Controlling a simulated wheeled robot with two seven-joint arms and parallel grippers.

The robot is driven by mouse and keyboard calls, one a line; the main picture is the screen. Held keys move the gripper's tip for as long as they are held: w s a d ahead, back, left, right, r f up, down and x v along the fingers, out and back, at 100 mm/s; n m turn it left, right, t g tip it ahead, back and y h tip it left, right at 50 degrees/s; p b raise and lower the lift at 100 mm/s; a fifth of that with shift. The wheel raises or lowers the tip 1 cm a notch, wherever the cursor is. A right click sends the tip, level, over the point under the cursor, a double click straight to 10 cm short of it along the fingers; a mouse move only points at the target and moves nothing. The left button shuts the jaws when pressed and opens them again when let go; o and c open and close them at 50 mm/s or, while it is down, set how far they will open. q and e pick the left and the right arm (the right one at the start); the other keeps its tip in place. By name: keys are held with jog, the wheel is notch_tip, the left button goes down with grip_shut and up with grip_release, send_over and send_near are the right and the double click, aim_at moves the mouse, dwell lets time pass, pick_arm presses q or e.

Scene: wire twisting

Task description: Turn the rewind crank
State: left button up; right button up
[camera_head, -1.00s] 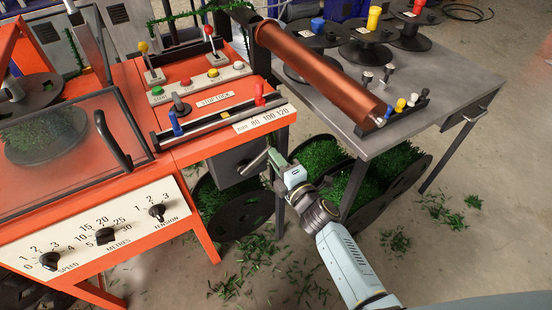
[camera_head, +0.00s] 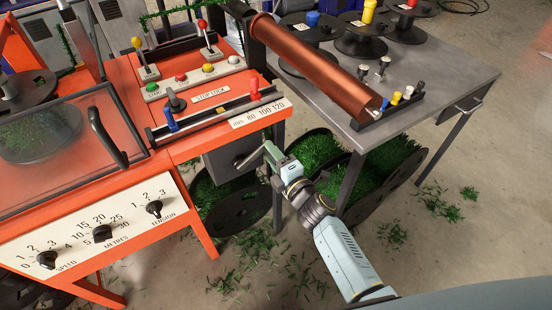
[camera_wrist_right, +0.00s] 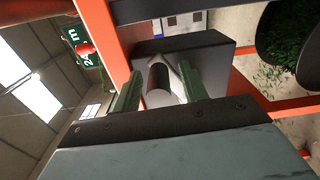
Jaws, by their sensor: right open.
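The rewind crank (camera_head: 250,157) sticks out from a dark grey box (camera_head: 225,163) under the right end of the orange machine. My right gripper (camera_head: 270,156) is at the crank, its arm reaching up from the lower right. In the right wrist view, the crank's grip (camera_wrist_right: 158,88) lies between the two green fingers of my right gripper (camera_wrist_right: 157,90), which stand apart. Whether either finger touches the grip, I cannot tell. The grey box (camera_wrist_right: 205,52) is just beyond it. My left gripper is not in view.
A grey metal table (camera_head: 415,112) stands to the right, carrying a copper-coloured roll (camera_head: 315,66) and spools. Reels of green bristle (camera_head: 390,165) sit under it. A table leg (camera_head: 350,180) is close to my right wrist. Green clippings lie on the floor.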

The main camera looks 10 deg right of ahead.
jog(key=shift+s, duration=0.2)
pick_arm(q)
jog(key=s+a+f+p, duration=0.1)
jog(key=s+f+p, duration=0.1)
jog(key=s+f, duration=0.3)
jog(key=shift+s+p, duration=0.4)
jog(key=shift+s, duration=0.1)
pick_arm(e)
jog(key=v, duration=1.3)
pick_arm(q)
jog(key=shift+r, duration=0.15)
pick_arm(e)
jog(key=shift+r, duration=0.1)
